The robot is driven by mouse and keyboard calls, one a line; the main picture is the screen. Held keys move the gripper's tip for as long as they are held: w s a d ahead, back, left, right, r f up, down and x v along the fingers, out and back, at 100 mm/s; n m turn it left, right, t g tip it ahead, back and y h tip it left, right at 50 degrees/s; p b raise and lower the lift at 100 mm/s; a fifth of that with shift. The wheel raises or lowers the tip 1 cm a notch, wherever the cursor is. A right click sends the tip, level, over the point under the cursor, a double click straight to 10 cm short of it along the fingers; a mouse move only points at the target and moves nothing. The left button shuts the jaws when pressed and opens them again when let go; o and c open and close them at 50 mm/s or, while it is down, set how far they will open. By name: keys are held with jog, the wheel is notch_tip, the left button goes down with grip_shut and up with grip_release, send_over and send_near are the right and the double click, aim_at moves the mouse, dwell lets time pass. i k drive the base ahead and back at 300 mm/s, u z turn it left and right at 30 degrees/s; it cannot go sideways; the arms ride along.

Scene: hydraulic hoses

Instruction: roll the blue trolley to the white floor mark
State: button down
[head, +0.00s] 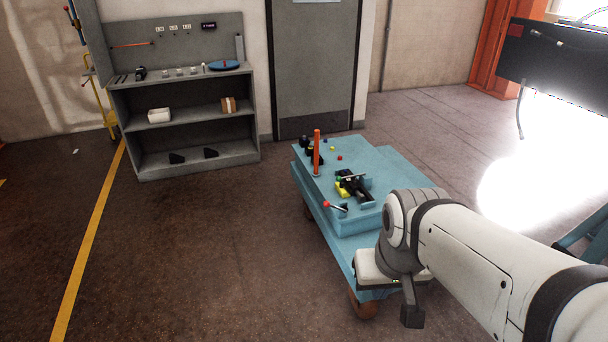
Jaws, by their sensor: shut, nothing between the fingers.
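The blue trolley (340,227) stands on the floor right of centre, angled, with a caster showing at its near corner. On its top are an orange upright post, a black and yellow device and small coloured parts. My arm reaches in from the right over the trolley's near right side and hides part of it. My gripper (411,314) points down at the trolley's near end, shut and empty; I cannot tell whether it touches the trolley. I cannot make out a white floor mark; a very bright white glare covers the right side.
A grey shelf unit (185,128) with small parts stands against the back wall, beside a grey door (314,65). A yellow floor line (88,240) runs along the left. The brown floor between line and trolley is clear. An orange frame (492,50) stands at back right.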

aim_at(386, 170)
jog(key=z, duration=0.05)
jog(key=i, duration=1)
jog(key=u, duration=0.1)
jog(key=k, duration=1.1)
jog(key=u, duration=0.75)
jog(key=i, duration=3.35)
jog(key=z, duration=1.3)
jog(key=i, duration=0.45)
jog(key=z, duration=0.2)
